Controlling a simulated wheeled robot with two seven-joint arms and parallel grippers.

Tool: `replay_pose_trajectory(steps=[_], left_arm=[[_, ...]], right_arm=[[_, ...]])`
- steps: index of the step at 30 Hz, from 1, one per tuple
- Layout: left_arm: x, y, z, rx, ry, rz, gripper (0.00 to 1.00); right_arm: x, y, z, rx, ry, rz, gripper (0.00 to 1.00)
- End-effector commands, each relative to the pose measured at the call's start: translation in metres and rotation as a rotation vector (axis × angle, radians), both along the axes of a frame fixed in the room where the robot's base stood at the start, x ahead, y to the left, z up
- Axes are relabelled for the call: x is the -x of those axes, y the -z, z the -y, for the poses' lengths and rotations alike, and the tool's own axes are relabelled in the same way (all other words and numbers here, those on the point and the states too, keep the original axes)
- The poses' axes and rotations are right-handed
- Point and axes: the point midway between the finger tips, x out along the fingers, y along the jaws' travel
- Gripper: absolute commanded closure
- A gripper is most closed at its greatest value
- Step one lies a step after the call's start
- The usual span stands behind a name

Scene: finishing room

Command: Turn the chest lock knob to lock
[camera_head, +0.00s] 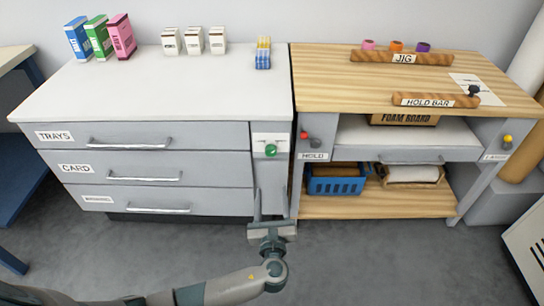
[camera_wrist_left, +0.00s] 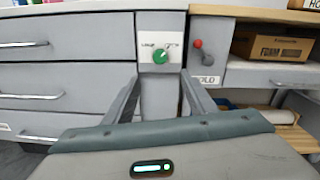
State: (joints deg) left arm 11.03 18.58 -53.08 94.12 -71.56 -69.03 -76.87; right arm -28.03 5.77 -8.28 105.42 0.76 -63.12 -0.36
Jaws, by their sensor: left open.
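The green lock knob (camera_head: 270,150) sits on a white plate (camera_head: 261,138) at the right end of the grey drawer chest (camera_head: 70,165), beside the top drawer. In the left wrist view the knob (camera_wrist_left: 160,56) is near the top middle, with small labels on the plate to its left and right, too blurred to read surely. My left gripper (camera_head: 271,203) is open and empty, below the knob and apart from it. In the wrist view its two fingers (camera_wrist_left: 158,82) point toward the chest, one on each side of the knob's column. My right gripper is not seen.
A wooden bench (camera_head: 320,75) adjoins the chest on the right. A red knob (camera_head: 304,135) by the HOLD label is close to the green one. Drawer handles (camera_head: 130,144) protrude at left. Boxes (camera_head: 195,41) stand on the chest top. The floor in front is clear.

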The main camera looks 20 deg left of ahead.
Motion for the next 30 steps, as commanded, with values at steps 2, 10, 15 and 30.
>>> replay_pose_trajectory(steps=[2,10,15,30], left_arm=[[-0.002,0.000,-0.001,0.000,0.000,0.001,0.49],[-0.025,-0.001,-0.008,-0.002,0.000,0.002,0.49],[-0.052,-0.001,-0.017,-0.002,-0.001,0.002,0.49],[-0.136,0.000,-0.044,0.000,-0.002,0.001,0.49]], right_arm=[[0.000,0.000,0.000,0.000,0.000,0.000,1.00],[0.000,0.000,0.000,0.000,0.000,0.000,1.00],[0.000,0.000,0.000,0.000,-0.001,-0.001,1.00],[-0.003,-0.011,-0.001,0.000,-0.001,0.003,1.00]])
